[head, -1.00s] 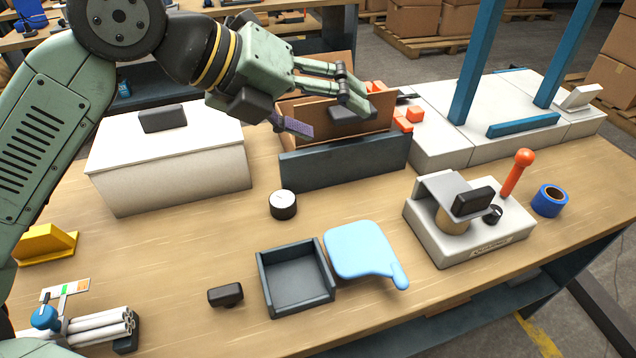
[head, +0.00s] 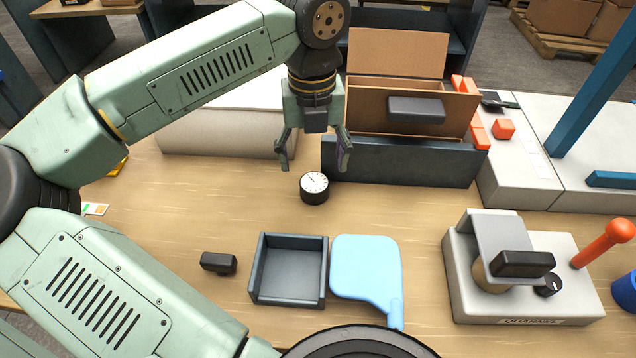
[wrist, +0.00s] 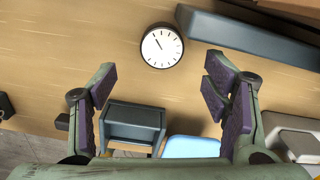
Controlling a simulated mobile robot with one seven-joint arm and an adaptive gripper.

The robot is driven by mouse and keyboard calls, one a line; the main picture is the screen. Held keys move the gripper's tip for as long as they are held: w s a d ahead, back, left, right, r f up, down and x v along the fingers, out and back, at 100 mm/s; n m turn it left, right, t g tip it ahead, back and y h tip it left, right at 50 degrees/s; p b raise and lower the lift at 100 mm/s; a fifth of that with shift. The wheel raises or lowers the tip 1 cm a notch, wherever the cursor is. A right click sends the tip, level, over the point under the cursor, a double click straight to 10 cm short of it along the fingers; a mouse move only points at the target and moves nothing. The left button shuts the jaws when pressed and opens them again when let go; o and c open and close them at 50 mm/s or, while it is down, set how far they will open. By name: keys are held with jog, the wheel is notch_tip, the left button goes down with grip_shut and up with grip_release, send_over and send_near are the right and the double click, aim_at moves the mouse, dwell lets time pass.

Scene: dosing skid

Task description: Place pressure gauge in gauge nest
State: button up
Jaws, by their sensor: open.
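The pressure gauge (head: 314,187) is a short black cylinder with a white dial, standing face up on the wooden table. In the wrist view the gauge (wrist: 162,46) lies beyond my fingertips, between their lines. My gripper (head: 315,166) points down with its fingers spread, above and just behind the gauge in the head view, and holds nothing. It also shows open in the wrist view (wrist: 162,78). A dark grey open-fronted tray (head: 290,302), which may be the gauge nest, sits in front of the gauge and is empty.
A light blue paddle-shaped piece (head: 366,268) lies right beside the tray, and a small black block (head: 218,262) lies left of it. A dark bin with a cardboard box (head: 400,163) stands behind. A grey device with an orange lever (head: 525,300) stands at right.

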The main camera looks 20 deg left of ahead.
aim_at(315, 184)
jog(key=shift+d+f+p, duration=0.15)
jog(key=shift+f+p, duration=0.4)
jog(key=shift+f, duration=2.75)
jog(key=c, duration=1.5)
jog(key=shift+o, duration=0.2)
jog(key=shift+r, duration=0.15)
